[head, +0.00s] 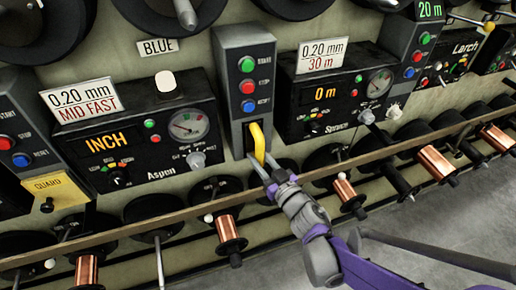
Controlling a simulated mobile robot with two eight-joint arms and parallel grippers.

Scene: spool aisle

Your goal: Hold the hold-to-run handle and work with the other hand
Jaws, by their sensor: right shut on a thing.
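A yellow hold-to-run handle (258,141) sticks out low on a grey button column (234,70) with green, red and blue buttons. My right gripper (262,163) is shut on the lower end of this handle, its arm reaching in from the lower right. Left of the column is the Aspen panel (150,165), its display reading INCH, with a dial gauge and knobs. Right of it is the Spruce panel (295,125), its display reading 0 m, with a similar gauge and knobs. My left gripper is not in view.
A long rail (115,228) runs below the panels, with several copper spools (228,228) and dark reels along it. A yellow GUARD plate (52,190) is at the left. The Larch panel (458,62) is farther right.

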